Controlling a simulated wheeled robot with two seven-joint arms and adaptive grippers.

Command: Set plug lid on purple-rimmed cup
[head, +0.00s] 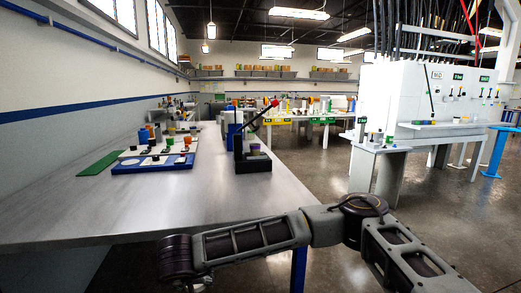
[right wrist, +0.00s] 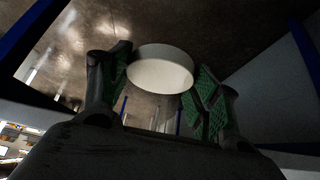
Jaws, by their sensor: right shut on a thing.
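My right gripper (right wrist: 160,92) shows in the right wrist view with its green-padded fingers on either side of a white round piece (right wrist: 160,72), which looks like the plug lid. The piece is a short, pale disc or ring held between the fingers, with floor behind it. In the head view my right arm crosses the lower front, and its gripper is not clearly visible. A small purple-topped thing (head: 254,147), perhaps the purple-rimmed cup, sits on a black stand (head: 254,165) on the table. My left gripper is in neither view.
The grey table (head: 110,205) has a broad bare front. A blue tray (head: 150,167) with small pieces and a green mat (head: 100,163) lie at the left. A lever with a red knob (head: 275,102) rises by the black stand. A white bench (head: 378,148) stands farther right.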

